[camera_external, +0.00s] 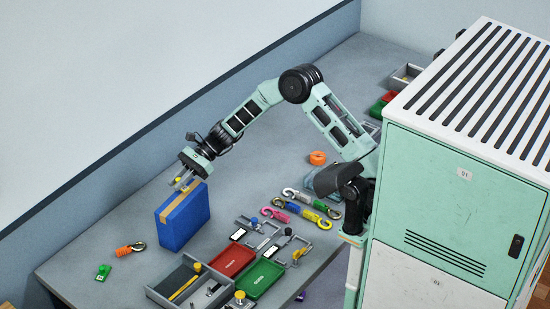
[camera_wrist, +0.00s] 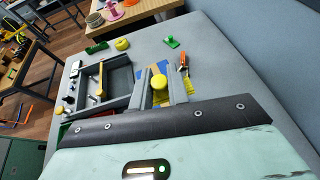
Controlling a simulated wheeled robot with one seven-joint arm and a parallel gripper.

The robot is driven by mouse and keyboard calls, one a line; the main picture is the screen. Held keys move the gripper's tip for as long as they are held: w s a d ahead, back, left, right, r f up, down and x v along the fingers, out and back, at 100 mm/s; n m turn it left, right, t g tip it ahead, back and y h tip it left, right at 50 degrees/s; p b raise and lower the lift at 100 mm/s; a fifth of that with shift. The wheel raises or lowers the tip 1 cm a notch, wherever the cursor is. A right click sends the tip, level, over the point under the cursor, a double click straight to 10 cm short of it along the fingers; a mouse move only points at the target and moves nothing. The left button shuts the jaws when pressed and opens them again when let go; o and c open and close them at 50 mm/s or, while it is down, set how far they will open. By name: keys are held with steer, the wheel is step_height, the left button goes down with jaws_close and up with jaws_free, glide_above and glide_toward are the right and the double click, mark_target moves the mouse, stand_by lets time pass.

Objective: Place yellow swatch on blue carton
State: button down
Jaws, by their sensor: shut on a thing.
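The blue carton (camera_external: 183,222) stands upright on the bench, with a tan tape strip over its top. My gripper (camera_external: 181,184) is just above the carton's top, pointing down. It is shut on the small yellow swatch (camera_external: 178,180). In the wrist view the yellow swatch (camera_wrist: 159,83) sits between the two fingers of my gripper (camera_wrist: 160,88). Parts of the blue carton (camera_wrist: 149,98) show behind the fingers, which hide much of it. I cannot tell whether the swatch touches the carton.
A grey divided tray (camera_external: 160,297), a red tray (camera_external: 232,260) and a green tray (camera_external: 261,277) are in front.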

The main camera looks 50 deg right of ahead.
mark_target(180, 198)
steer(key=shift+f+p, duration=0.45)
steer(key=shift+f, duration=1.85)
steer(key=shift+f, duration=0.15)
steer(key=c, duration=1.4)
jaws_free()
steer(key=shift+d, duration=0.1)
steer(key=shift+o, duration=0.2)
